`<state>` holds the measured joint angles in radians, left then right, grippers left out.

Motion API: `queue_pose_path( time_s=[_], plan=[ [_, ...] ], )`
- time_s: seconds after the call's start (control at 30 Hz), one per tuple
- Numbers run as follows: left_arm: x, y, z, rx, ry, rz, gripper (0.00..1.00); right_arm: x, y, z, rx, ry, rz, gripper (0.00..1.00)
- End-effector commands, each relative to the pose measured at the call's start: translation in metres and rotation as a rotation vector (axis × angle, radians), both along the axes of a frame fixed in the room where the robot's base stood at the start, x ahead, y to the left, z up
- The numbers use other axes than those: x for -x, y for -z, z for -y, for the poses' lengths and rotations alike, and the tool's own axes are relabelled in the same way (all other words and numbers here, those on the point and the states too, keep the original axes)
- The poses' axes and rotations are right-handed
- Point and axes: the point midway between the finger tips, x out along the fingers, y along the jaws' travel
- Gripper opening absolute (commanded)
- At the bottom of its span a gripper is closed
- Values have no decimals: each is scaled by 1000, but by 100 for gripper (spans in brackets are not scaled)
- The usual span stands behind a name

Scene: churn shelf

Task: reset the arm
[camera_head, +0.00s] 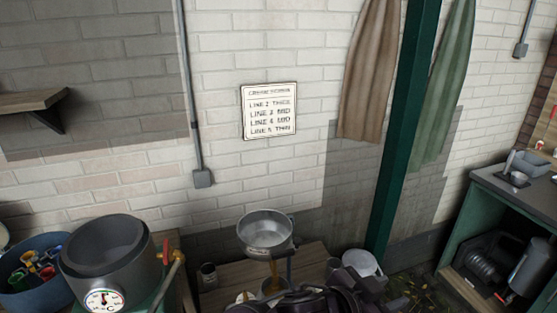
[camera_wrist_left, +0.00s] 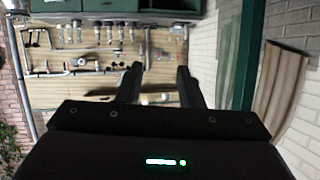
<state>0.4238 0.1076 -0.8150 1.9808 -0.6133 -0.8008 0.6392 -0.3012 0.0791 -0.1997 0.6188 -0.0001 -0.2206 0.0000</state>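My left gripper (camera_wrist_left: 159,75) shows in the left wrist view with its two dark fingers spread apart. Nothing is between the fingers. The wrist view looks across the room at a wall of hanging tools, and the fingers touch nothing that I can see. In the head view, dark parts of my left arm come in at the bottom middle, in front of the wooden bench; the fingers are hard to make out there. My right gripper is not in view.
A metal pan (camera_head: 265,232) stands above a wooden bench (camera_head: 228,275). A grey pot with a dial (camera_head: 104,258) and a blue bucket (camera_head: 40,285) stand at left. A green post (camera_head: 402,130) and a green cabinet (camera_head: 470,225) are at right. The brick wall carries a sign (camera_head: 269,111).

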Motion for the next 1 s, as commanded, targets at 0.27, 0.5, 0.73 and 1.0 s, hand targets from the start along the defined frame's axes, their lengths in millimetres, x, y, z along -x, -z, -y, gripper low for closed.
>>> queue_pose_path(
  time_s=[0.27, 0.5, 0.73, 1.0],
  plan=[
    [-27, 71, -168, -113, -513, -262, 34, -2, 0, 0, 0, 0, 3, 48],
    [18, 132, -284, -296, -756, -500, 34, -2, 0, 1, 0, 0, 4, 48],
    [67, 159, -346, -416, -861, -656, 34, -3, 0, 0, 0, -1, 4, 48],
    [102, 193, -384, -511, -914, -780, 34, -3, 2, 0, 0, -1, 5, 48]
  ],
)
